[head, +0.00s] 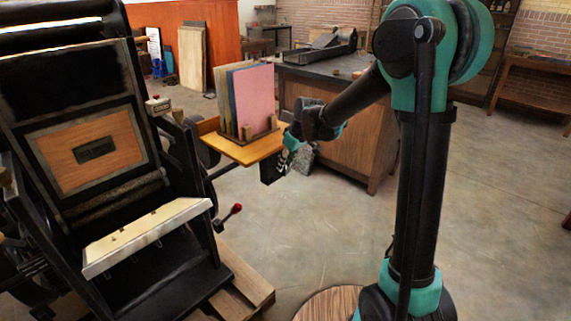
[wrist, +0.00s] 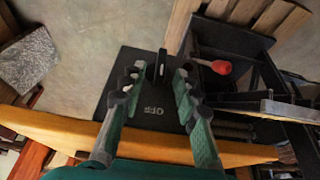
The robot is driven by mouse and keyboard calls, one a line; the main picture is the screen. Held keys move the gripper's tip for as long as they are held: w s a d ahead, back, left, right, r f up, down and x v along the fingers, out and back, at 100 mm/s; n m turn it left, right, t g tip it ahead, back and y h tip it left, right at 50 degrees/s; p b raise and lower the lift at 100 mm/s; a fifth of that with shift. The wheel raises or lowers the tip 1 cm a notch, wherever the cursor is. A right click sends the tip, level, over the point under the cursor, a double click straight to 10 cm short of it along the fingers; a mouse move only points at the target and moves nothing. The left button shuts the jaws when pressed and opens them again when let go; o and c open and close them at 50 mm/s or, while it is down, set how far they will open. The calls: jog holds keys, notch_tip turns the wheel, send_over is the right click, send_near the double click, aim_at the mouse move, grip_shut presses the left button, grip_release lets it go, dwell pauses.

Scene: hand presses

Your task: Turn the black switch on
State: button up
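The black switch shows in the wrist view as a dark plate (wrist: 121,70) with the letters OFF on it and a small upright black lever (wrist: 162,64) near its far edge. My gripper (wrist: 162,70) is open, with one green-and-black finger on each side of the lever. I cannot tell whether either finger touches it. In the head view my gripper (head: 287,143) is beside the wooden shelf, above a dark box-like part (head: 271,170) that it partly hides. The lever cannot be made out there.
A wooden shelf (head: 238,151) holding upright coloured sheets (head: 252,98) is close to my gripper. The black hand press (head: 80,190) fills the left, with a red-knobbed handle (head: 236,208) sticking out. A wooden cabinet (head: 350,140) stands behind. The floor at right is clear.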

jog(key=shift+f, duration=0.15)
grip_shut()
